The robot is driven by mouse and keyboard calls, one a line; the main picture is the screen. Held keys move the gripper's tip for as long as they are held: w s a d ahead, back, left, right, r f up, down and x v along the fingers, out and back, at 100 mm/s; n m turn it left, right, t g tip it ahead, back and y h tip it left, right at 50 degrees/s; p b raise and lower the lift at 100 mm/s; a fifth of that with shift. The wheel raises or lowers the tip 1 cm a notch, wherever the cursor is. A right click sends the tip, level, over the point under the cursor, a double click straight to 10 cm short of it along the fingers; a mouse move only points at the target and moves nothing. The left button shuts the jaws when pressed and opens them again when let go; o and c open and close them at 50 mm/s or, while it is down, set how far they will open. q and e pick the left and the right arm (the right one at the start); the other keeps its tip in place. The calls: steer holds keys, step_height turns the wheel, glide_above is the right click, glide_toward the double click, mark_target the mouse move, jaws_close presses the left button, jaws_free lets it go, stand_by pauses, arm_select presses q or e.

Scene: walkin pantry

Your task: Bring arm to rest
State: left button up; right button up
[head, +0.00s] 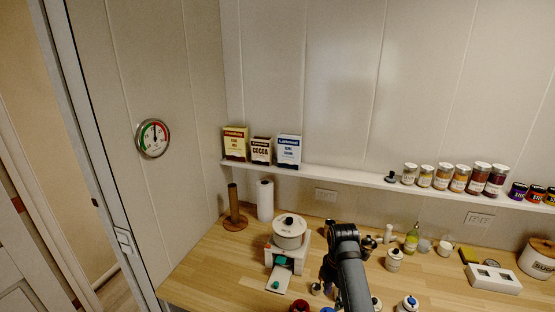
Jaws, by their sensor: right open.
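My right arm comes in from the bottom edge over the wooden counter (215,262), with its dark wrist bent near the counter's middle. My right gripper (327,279) points down beside the arm, just right of a white kitchen device. It is small and partly hidden by my own arm. It is open, and I see nothing held in it. My left gripper is not in view.
The white device with a round pot (289,232) stands left of my arm. A white canister (394,260), a green-yellow bottle (412,238) and a sugar crock (538,258) stand to the right. A wall shelf (345,178) holds boxes and jars.

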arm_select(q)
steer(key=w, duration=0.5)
arm_select(e)
steer(key=s+d+f+m+t, duration=0.1)
steer(key=s+d+f+m, duration=0.25)
steer(key=s+m, duration=0.35)
steer(key=s+d+f+m+t, duration=0.1)
steer(key=s+d+f+m, duration=0.25)
steer(key=s+m, duration=0.35)
steer(key=s+d+r+m+t, duration=0.15)
steer(key=s+r+m, duration=0.25)
steer(key=s+m, duration=0.45)
steer(key=s+d+f+g+b, duration=0.15)
steer(key=f+b, duration=0.25)
steer(key=f, duration=1.4)
steer(key=s+d+f+b, duration=0.15)
steer(key=f+b, duration=0.25)
steer(key=f, duration=1.5)
arm_select(q)
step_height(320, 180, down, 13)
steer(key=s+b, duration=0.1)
steer(key=b, duration=0.4)
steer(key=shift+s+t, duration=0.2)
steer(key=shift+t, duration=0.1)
arm_select(e)
steer(key=s+f+g, duration=0.1)
steer(key=s+f, duration=1.7)
steer(key=f, duration=0.1)
steer(key=shift+s+d+f+h, duration=0.2)
steer(key=shift+h, duration=0.1)
